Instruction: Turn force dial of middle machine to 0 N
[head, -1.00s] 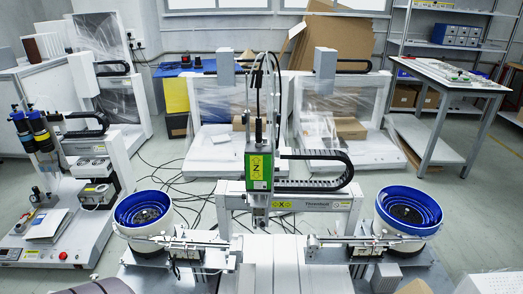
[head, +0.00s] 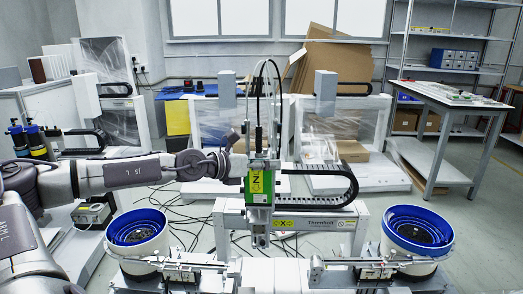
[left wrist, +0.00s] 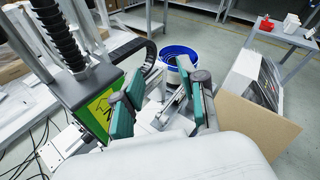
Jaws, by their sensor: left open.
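The middle machine is a gantry screwdriver with a green Z-axis unit (head: 259,186), black cables on top and a black cable chain on its right. No force dial can be made out in either view. My left arm reaches across from the left in the head view, its gripper (head: 236,158) close to the left side of the Z-axis unit and partly unclear there. In the left wrist view the two teal fingers (left wrist: 158,103) are apart with nothing between them; the green unit (left wrist: 98,108) lies just left of them. My right gripper is not in view.
Blue-rimmed bowl feeders stand left (head: 137,229) and right (head: 417,229) of the machine; one bowl (left wrist: 180,56) shows beyond the fingers in the left wrist view. Plastic-wrapped machines (head: 338,140) stand behind. A table (head: 450,93) is at the right. Cables lie on the floor.

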